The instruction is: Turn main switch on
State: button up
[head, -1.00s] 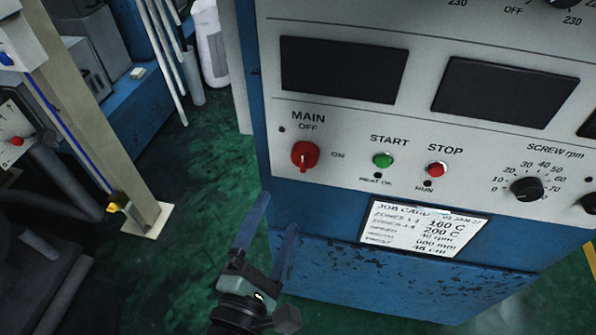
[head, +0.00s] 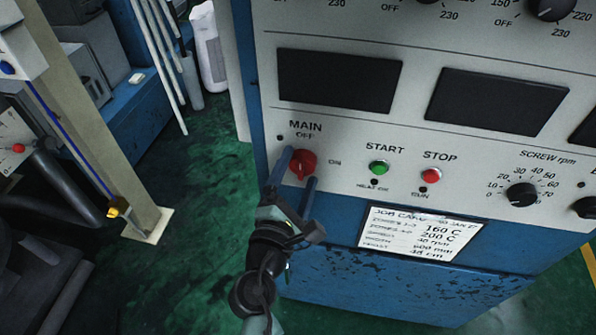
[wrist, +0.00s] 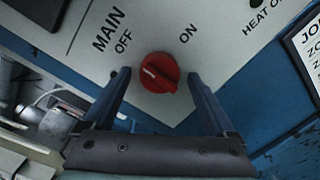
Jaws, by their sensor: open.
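The main switch (head: 303,164) is a red rotary knob on the white panel, below the word MAIN, with OFF above it and ON to its right. In the wrist view the knob (wrist: 159,73) shows a pale pointer line directed toward the OFF label. My gripper (head: 298,168) is open in front of the panel, at the knob. In the wrist view its two blue fingers (wrist: 159,74) lie to the left and right of the knob, with gaps on both sides. I cannot tell how far the fingertips are from the panel.
To the right are a green START button (head: 379,168), a red STOP button (head: 431,175) and a black screw dial (head: 522,195). A job card (head: 421,235) hangs below them. A beige post (head: 88,120) stands at the left, with open green floor (head: 205,215) between.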

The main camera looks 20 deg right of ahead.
jog(key=c, duration=1.4)
jog(key=m+b, duration=0.2)
jog(key=m, duration=0.2)
jog(key=shift+a+m, duration=0.1)
jog(key=shift+m, duration=0.3)
jog(key=m+b, duration=0.2)
jog(key=m, duration=0.2)
jog(key=shift+y+b, duration=0.3)
jog(key=m+b, duration=0.2)
jog(key=m, duration=0.2)
jog(key=shift+m+y, duration=0.3)
jog(key=shift+r+m+b, duration=0.1)
jog(key=shift+m+b, duration=1)
jog(key=shift+m, duration=0.6)
